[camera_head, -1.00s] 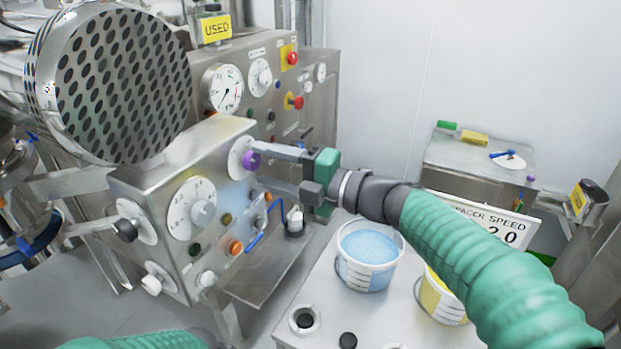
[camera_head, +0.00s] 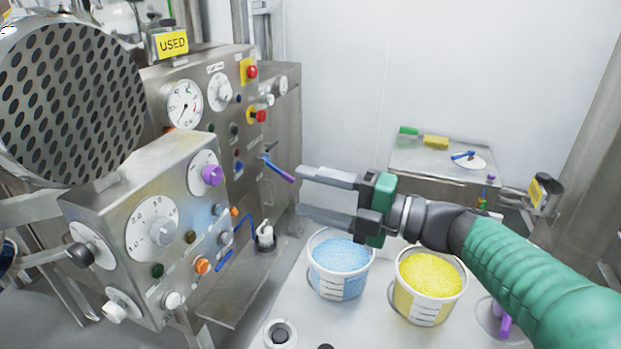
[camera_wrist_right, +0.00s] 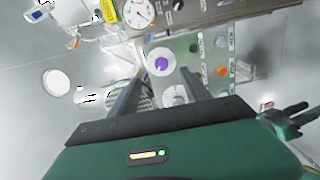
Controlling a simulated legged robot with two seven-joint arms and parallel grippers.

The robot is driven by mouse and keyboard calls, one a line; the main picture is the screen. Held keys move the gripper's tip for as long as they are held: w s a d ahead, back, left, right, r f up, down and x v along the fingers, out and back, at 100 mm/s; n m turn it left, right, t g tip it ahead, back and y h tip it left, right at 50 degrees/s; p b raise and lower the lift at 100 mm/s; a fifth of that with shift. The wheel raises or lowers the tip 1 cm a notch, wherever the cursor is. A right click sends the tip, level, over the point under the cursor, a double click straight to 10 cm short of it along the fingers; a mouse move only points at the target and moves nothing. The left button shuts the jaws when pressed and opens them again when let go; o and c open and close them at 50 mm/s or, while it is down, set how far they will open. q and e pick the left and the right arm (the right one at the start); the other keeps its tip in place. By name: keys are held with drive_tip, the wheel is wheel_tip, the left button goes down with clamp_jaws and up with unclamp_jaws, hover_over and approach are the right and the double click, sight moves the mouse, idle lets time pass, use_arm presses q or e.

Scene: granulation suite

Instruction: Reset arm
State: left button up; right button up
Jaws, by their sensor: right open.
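My right arm (camera_head: 520,275) comes in from the right in the head view, in a green sleeve. My right gripper (camera_head: 300,192) is open and empty, its two fingers pointing left toward the control panel. It is apart from the purple knob (camera_head: 212,175) on the panel's white dial. A blue lever with a purple tip (camera_head: 279,171) shows just left of the upper finger. In the right wrist view the open fingers (camera_wrist_right: 160,90) frame the purple knob (camera_wrist_right: 161,64), with nothing between them. My left gripper is not in view.
A steel control box (camera_head: 140,225) with dials and buttons stands at left, near a perforated drum (camera_head: 70,100). A blue-filled bucket (camera_head: 338,285) and a yellow-filled bucket (camera_head: 425,305) stand on the bench below my right gripper. A steel cabinet (camera_head: 410,160) stands behind.

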drive_tip(key=w+d+f+m+t+h+p, duration=0.25)
drive_tip(key=w+d+m+t+h, duration=0.4)
drive_tip(key=m, duration=0.45)
drive_tip(key=d+f+m+h+p, duration=0.2)
drive_tip(key=d+f+m+h, duration=0.7)
drive_tip(key=f, duration=0.4)
drive_tip(key=s+d+f+m+g, duration=0.1)
drive_tip(key=s+f+m+g, duration=0.2)
drive_tip(key=s+f, duration=0.2)
drive_tip(key=s+d+f+m+g+h+p, duration=0.1)
drive_tip(key=s+f+m+g, duration=0.3)
drive_tip(key=s, duration=0.7)
drive_tip(key=s+d+f+m+g, duration=0.2)
drive_tip(key=s+f+m+g, duration=0.2)
drive_tip(key=s+f, duration=0.4)
drive_tip(key=shift+s+p, duration=0.1)
drive_tip(key=shift+p, duration=0.3)
